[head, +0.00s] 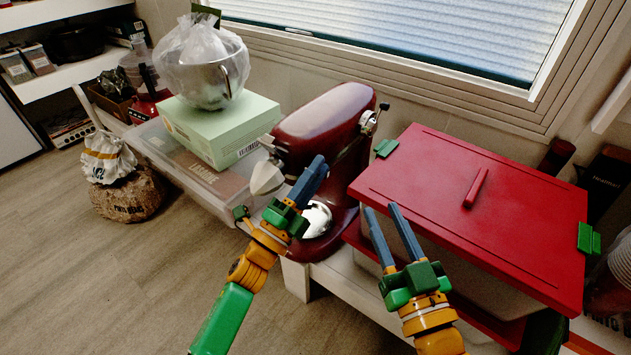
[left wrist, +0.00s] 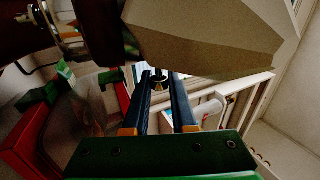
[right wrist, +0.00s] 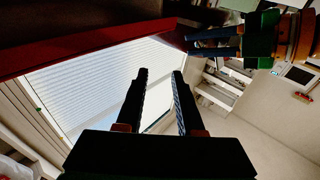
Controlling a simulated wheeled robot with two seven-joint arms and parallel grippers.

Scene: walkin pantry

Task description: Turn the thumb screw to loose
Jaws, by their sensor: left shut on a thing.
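A dark red stand mixer (head: 322,118) stands on the white bench, with a pale pointed attachment (head: 266,178) under its head. The same pale attachment (left wrist: 205,38) looms large in the left wrist view. My left gripper (head: 318,166) is at the mixer head's underside, beside the attachment. Its fingers are shut on a small dark knob with a brassy ring (left wrist: 159,82), apparently the thumb screw. In the head view the screw is hidden behind the fingers. My right gripper (head: 381,208) is open and empty, in front of the red-lidded box.
A red-lidded box (head: 530,235) with green latches stands right of the mixer. To the left, a metal bowl in clear plastic (head: 208,82) sits on a pale green box (head: 222,130), on a clear bin. Sacks stand on the floor, which is otherwise open at the front left.

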